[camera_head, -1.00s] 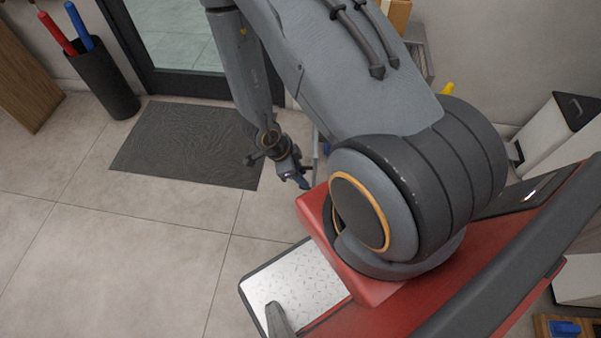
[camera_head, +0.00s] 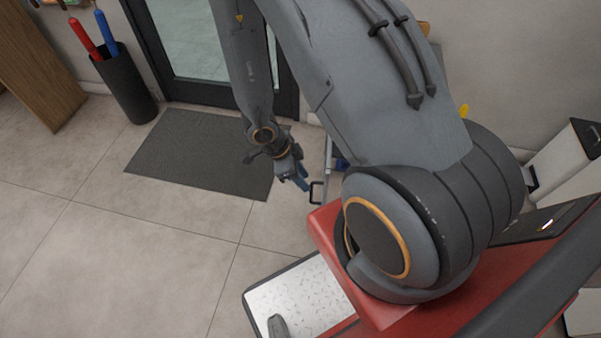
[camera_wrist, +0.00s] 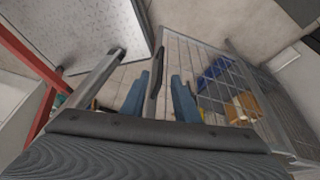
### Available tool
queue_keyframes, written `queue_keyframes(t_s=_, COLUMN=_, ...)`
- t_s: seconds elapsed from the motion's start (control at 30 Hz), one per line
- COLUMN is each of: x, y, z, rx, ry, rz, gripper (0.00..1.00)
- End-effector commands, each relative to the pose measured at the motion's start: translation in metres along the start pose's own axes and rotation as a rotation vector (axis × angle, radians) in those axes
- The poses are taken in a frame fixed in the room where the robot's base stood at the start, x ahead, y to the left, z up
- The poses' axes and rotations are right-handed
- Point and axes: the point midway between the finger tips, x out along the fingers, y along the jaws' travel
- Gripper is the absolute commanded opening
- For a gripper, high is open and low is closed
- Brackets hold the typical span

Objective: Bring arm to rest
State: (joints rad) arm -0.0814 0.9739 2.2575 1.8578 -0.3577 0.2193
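My arm folds over and hangs down in the head view, ending in my gripper (camera_head: 299,182) above the floor, just right of the dark mat. In the wrist view, my gripper (camera_wrist: 160,98) shows two blue fingers spread apart. A dark bar shows in the gap between them; I cannot tell whether it lies between the fingers or beyond them. I see nothing clamped in the fingers. In the head view, a dark handle (camera_head: 316,192) is close to the right of the fingertips.
A wire basket or cart (camera_wrist: 225,62) holds blue and tan items beside my gripper. A dark mat (camera_head: 200,152) lies before a glass door (camera_head: 190,45). A black bin (camera_head: 128,90) with red and blue rods stands left. The floor at left is clear.

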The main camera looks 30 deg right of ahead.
Motion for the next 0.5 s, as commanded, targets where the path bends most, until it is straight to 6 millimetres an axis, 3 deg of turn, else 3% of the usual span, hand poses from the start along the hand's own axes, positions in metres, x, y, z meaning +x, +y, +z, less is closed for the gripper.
queue_keyframes(t_s=0.33, x=-0.007, y=-0.006, z=0.004, rx=-0.026, ry=-0.024, rz=-0.018, gripper=0.28)
queue_keyframes(t_s=0.43, x=-0.028, y=-0.022, z=0.014, rx=-0.110, ry=-0.091, rz=-0.068, gripper=0.28)
queue_keyframes(t_s=0.5, x=-0.052, y=-0.035, z=0.024, rx=-0.209, ry=-0.161, rz=-0.122, gripper=0.28)
